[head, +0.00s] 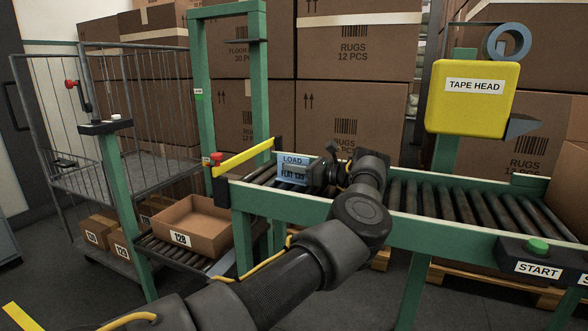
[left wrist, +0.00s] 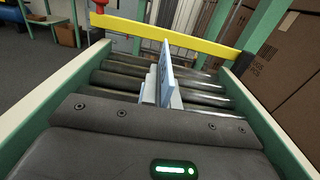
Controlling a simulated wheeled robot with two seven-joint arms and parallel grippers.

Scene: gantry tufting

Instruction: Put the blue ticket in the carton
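The blue ticket (head: 293,168), a small card with LOAD printed on it, stands upright over the left end of the roller conveyor in the head view. My left gripper (head: 314,172) is just right of it, its fingers partly hidden. In the left wrist view the ticket (left wrist: 165,68) shows nearly edge-on, with the pale fingertips (left wrist: 160,94) close against both sides, shut on it. An open-topped brown carton (head: 203,222) labelled 128 sits on a lower roller shelf at the left, apart from the ticket. It looks empty. My right gripper is not in view.
A yellow barrier bar (head: 243,157) crosses the conveyor's left end, between ticket and carton. Green uprights (head: 200,95) stand there. The roller conveyor (head: 435,198) runs right under a yellow tape head (head: 472,97). A wire cage trolley (head: 65,150) holds smaller boxes (head: 92,232).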

